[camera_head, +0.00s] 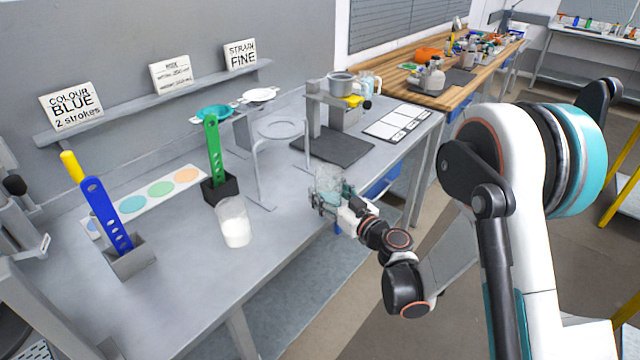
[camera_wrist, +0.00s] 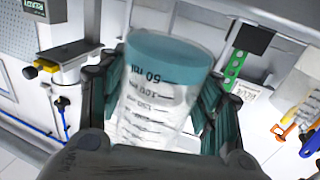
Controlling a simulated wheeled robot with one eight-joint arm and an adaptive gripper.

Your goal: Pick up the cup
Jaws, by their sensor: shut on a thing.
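A clear graduated cup (camera_wrist: 152,100) with black markings and a teal band at its far end fills the middle of the wrist view. In the head view the cup (camera_head: 328,179) shows small and see-through at the table's front edge. My gripper (camera_head: 331,202) is shut on it, with dark teal fingers on both sides of the cup in the wrist view. I cannot tell whether the cup touches the table. Another clear cup (camera_head: 234,224) with white contents stands on the table to the left.
A blue perforated paddle (camera_head: 105,215) and a green one (camera_head: 214,150) stand in holders on the grey table (camera_head: 190,290). A ring stand (camera_head: 262,165) is left of my gripper. A dark mat (camera_head: 333,147) and a stand with a grey pot (camera_head: 340,82) lie behind it.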

